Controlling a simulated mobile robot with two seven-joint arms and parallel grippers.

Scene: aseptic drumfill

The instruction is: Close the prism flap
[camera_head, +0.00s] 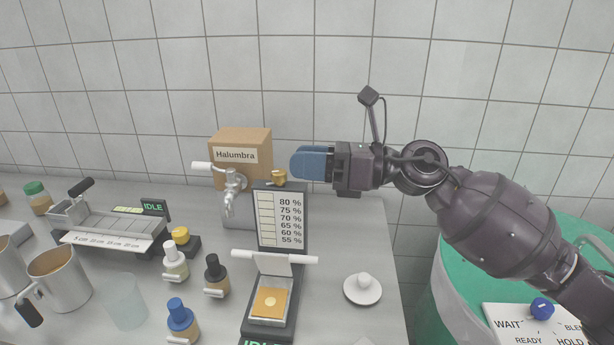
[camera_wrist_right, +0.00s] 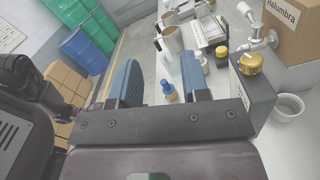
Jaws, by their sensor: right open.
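The refractometer-like device (camera_head: 277,210) stands on the bench with a dark upright panel listing percentages and a gold knob (camera_head: 279,177) on top. Its prism flap (camera_head: 275,262), a pale plate with a white crossbar, stands raised behind the orange prism plate (camera_head: 268,302), which has a pale spot on it. My right gripper (camera_head: 311,163) has blue fingers and hangs above and right of the panel, pointing left, apart from the flap. In the right wrist view the gripper (camera_wrist_right: 160,85) is open and empty, with the gold knob (camera_wrist_right: 250,62) to its right. My left gripper is out of view.
A Halumbra box (camera_head: 241,155) with a tap stands behind left. Several small bottles (camera_head: 217,278) stand left of the device, with a beaker (camera_head: 124,301) and metal jug (camera_head: 60,278) farther left. The bench's right edge drops beside a green drum (camera_head: 450,290).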

